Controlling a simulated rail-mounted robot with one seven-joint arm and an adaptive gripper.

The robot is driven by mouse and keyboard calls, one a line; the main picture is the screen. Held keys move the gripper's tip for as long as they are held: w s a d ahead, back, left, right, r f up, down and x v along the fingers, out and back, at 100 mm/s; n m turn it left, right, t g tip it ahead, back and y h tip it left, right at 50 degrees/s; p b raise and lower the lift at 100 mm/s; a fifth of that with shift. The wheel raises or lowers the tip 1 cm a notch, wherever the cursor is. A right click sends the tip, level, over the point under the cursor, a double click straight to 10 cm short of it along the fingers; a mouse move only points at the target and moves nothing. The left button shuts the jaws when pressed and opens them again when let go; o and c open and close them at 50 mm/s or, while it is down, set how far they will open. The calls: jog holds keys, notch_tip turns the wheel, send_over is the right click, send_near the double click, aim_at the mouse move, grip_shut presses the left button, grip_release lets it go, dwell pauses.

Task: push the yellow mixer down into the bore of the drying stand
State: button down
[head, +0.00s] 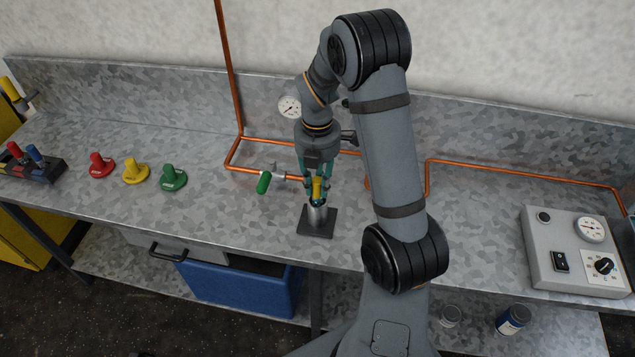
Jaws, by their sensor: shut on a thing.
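The yellow mixer (317,186) is held upright between the fingers of my gripper (316,196), which is shut on it. It is directly above the drying stand (317,222), a light metal cylinder on a dark square base in the middle of the bench. The mixer's lower end meets the top of the stand. How deep it sits in the bore is hidden by the fingers and too small to tell.
Red (101,165), yellow (135,171) and green (173,177) knobbed pieces stand on the bench at left, beside a dark rack (40,172). A copper pipe (262,141) with a green-handled valve (263,183) runs behind the stand. A control box (572,250) is at right.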

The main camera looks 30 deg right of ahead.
aim_at(317, 180)
jog(key=shift+f, duration=0.2)
jog(key=c, duration=1.5)
grip_release()
jog(key=shift+c, duration=0.2)
jog(key=shift+r, duration=0.1)
notch_tip(317, 180, up, 12)
jog(key=shift+r, duration=0.15)
notch_tip(317, 180, down, 12)
jog(key=shift+s+f, duration=0.1)
jog(key=shift+r, duration=1.75)
